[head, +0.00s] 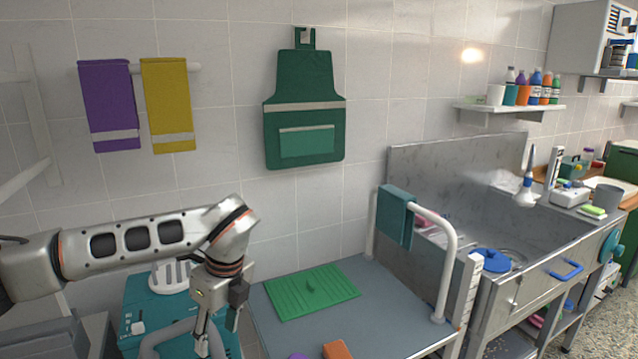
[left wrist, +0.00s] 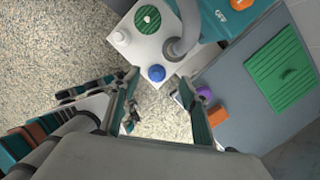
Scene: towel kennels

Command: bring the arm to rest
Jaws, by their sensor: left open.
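My left arm (head: 140,243) comes in from the left in the head view, its forearm nearly level and its wrist bent downward. My left gripper (head: 217,335) points down, just left of the grey table's edge and in front of a teal machine (head: 140,310). In the left wrist view the two fingers of the left gripper (left wrist: 160,108) are wide apart, with only floor and distant things showing between them. Nothing is held. My right gripper does not show in either view.
The grey table (head: 385,312) holds a green ribbed mat (head: 312,291), an orange block (head: 337,350) and a purple thing (head: 299,356). A white rail with a teal towel (head: 396,215) stands at its right. A steel sink (head: 450,200) lies beyond. Purple (head: 108,105) and yellow (head: 167,103) towels hang on the wall.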

